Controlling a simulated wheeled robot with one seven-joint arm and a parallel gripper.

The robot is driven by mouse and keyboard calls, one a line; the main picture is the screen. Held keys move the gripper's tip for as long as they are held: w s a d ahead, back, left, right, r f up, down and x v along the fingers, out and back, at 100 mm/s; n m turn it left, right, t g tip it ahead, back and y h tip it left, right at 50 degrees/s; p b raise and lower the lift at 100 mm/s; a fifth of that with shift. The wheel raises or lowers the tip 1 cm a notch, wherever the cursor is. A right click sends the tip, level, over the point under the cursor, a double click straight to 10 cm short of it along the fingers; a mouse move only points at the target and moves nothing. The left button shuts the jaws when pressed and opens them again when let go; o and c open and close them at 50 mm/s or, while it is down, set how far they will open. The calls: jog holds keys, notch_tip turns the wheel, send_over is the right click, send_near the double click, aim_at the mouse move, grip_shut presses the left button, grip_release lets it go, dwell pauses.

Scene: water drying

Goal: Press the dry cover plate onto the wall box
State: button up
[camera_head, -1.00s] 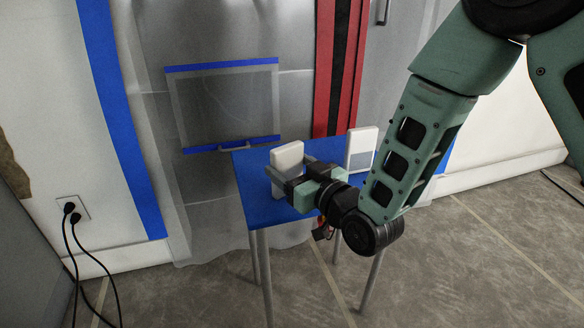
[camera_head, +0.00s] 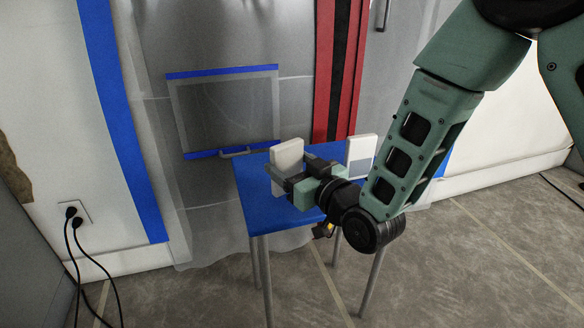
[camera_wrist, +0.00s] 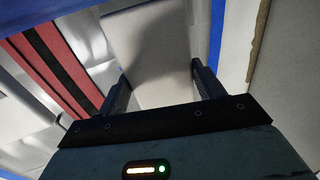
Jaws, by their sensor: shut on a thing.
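A plain white plate (camera_head: 288,160) stands upright between the fingers of my gripper (camera_head: 289,168), over the left part of the blue table. My gripper is shut on it; the plate also shows between the fingers in the wrist view (camera_wrist: 148,45). I cannot tell whether its lower edge touches the table. A second white plate (camera_head: 361,146) with a grey patch on its lower face stands upright at the table's back right, apart from my gripper. I cannot tell from the pictures which plate is dry. I cannot make out the wall box.
The small blue table (camera_head: 262,210) stands before a plastic sheet with a blue-taped rectangular panel (camera_head: 225,108). A red and black strip (camera_head: 335,75) hangs to its right. A wall outlet (camera_head: 73,210) with plugged-in black cords is at left. The floor around the table looks clear.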

aim_at(290, 149)
jog(key=shift+r+p, duration=1)
jog(key=shift+r, duration=0.8)
